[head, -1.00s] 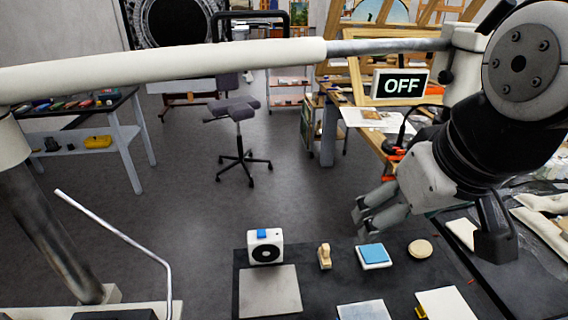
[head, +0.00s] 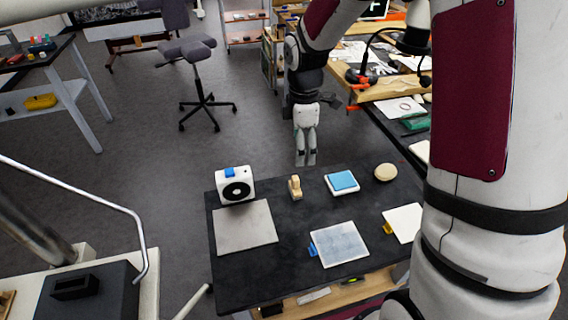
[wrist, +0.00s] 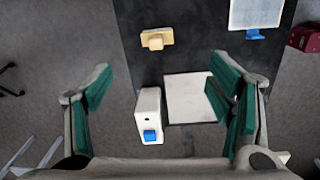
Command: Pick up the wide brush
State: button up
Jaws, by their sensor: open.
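A small tan wooden piece (head: 295,187), which looks like the wide brush, stands on the dark table (head: 290,267) between a white box-like device and a blue-topped block. It also shows in the wrist view (wrist: 156,39), near the top and between the lines of the two fingers. My gripper (head: 306,163) points down near the table's far edge, above and apart from the tan piece. In the wrist view my gripper (wrist: 160,78) has its green-padded fingers wide apart with nothing between them.
The white device (head: 235,186) with a blue top stands left of the tan piece. The blue-topped block (head: 341,182) and a round tan disc (head: 385,172) lie to the right. A grey square sheet (head: 245,228) and a pale panel (head: 340,244) lie in front.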

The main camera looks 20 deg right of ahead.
aim_at(295, 185)
jog(key=shift+n, duration=0.7)
jog(key=f, duration=0.2)
jog(key=w+f, duration=0.1)
jog(key=f, duration=0.1)
notch_tip(295, 185, down, 8)
jog(key=shift+a+f+p, duration=0.1)
jog(key=shift+p, duration=0.3)
jog(key=shift+w+a+f+p, duration=0.1)
jog(key=shift+f+p, duration=0.2)
jog(key=shift+f, duration=1.05)
jog(key=shift+w+a+f+p, duration=0.1)
jog(key=shift+f+p, duration=0.2)
jog(key=shift+f, duration=1)
jog(key=shift+c, duration=0.2)
jog(key=c, duration=1.3)
